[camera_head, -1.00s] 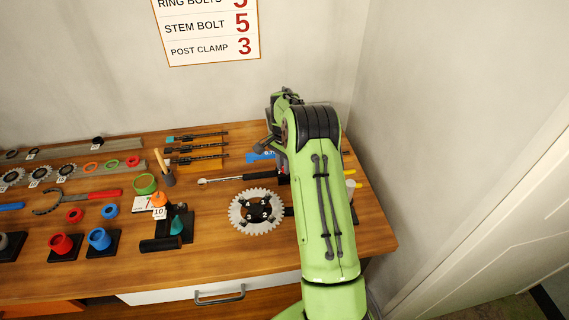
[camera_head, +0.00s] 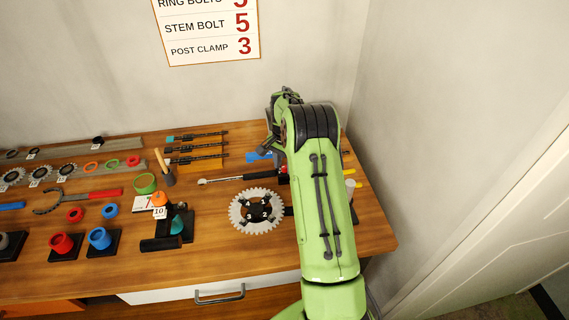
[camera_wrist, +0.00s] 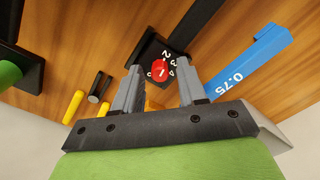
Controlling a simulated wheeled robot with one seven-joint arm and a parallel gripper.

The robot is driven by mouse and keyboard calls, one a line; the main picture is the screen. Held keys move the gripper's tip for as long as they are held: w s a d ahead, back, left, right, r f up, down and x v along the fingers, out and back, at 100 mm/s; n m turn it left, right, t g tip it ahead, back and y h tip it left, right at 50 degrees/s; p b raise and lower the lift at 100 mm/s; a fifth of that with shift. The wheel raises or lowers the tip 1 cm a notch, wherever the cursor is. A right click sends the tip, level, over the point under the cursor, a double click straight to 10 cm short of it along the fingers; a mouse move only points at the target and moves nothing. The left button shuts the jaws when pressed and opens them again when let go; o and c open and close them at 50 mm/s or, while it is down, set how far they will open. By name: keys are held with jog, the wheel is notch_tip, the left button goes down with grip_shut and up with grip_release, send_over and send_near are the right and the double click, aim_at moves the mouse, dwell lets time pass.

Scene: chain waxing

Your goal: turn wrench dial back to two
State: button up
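My gripper (camera_wrist: 161,72) is open, one finger on each side of the knob, with gaps showing on both sides. Whether the fingertips are level with the knob or above it is unclear.
A blue bar marked 0.75 (camera_wrist: 243,67) lies right of the dial in the wrist view. A yellow piece (camera_wrist: 73,106) and a black piece lie left. A chainring (camera_head: 240,222) and a stand with an orange top (camera_head: 159,199) stand nearby.

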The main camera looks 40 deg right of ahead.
aim_at(284, 167)
jog(key=shift+o, duration=0.2)
notch_tip(284, 167, up, 16)
jog(key=p, duration=0.2)
jog(key=shift+f, duration=0.15)
dwell(0.3)
jog(key=s+a+r+n+t+h, duration=0.1)
jog(key=s+a+r+n+t, duration=0.2)
jog(key=s+a+r+n, duration=0.7)
jog(key=s+a+f+n+t, duration=0.1)
jog(key=s+a+n, duration=0.1)
jog(key=s+a, duration=0.4)
jog(key=s+a+f+n+t+y, duration=0.1)
jog(key=s+a+n, duration=0.1)
jog(key=s+a, duration=0.5)
jog(key=s, duration=0.6)
jog(key=shift+s+t, duration=0.25)
jog(key=shift+t, duration=0.05)
